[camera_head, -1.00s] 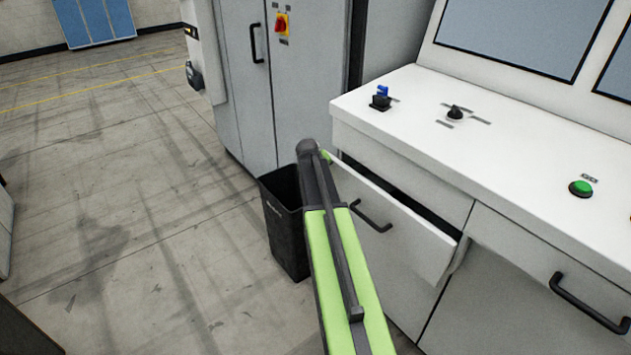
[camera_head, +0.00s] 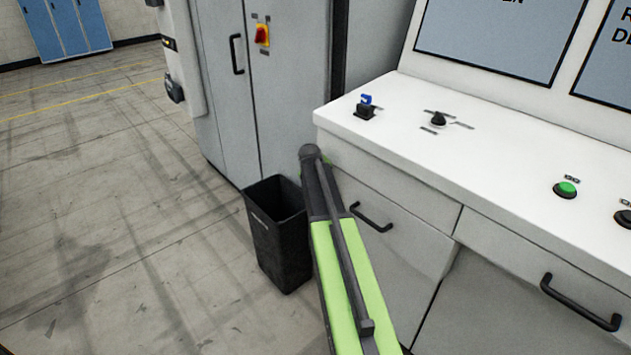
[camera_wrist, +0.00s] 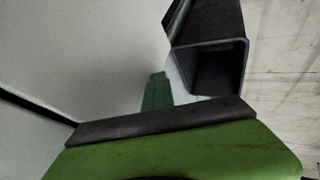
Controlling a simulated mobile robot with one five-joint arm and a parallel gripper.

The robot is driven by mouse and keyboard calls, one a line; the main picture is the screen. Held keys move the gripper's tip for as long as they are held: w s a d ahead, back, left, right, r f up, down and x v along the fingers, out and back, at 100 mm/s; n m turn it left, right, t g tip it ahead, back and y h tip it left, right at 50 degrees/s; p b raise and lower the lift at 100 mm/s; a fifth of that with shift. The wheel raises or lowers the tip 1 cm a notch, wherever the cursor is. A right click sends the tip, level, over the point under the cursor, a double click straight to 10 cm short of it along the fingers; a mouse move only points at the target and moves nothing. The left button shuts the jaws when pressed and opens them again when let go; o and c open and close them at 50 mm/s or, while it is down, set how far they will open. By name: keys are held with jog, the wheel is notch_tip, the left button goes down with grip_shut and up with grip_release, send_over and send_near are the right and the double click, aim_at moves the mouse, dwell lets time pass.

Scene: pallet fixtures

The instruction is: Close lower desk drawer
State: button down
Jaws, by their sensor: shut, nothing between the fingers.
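The desk drawer (camera_head: 412,250) is in the left part of the white console desk, with a black bar handle (camera_head: 371,217). In the wrist view my gripper (camera_wrist: 157,82) shows as green fingers, shut and empty, in front of a pale panel (camera_wrist: 90,60). I cannot tell whether the fingertips touch that panel.
A black bin (camera_head: 279,240) stands on the floor just left of my arm; it also shows in the wrist view (camera_wrist: 212,68). A grey cabinet (camera_head: 285,100) stands behind it. A second desk front with a handle (camera_head: 580,302) is at right. The floor at left is clear.

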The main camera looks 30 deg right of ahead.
jog(key=s+a+r+p, duration=0.5)
jog(key=a+r+p, duration=0.3)
jog(key=s+a+n+y+p, duration=0.2)
jog(key=s+a+p, duration=0.1)
jog(key=a, duration=1.5)
jog(key=s+a+m+g+y, duration=0.1)
jog(key=s+a+g, duration=0.1)
jog(key=s+a, duration=0.3)
jog(key=s+a+f+m+g+y, duration=0.1)
jog(key=s+a+g, duration=0.2)
jog(key=s, duration=0.7)
jog(key=a, duration=0.2)
jog(key=shift+s+a+f+m+y, duration=0.25)
jog(key=shift+a+f+m+y, duration=0.05)
jog(key=shift+a+y, duration=0.1)
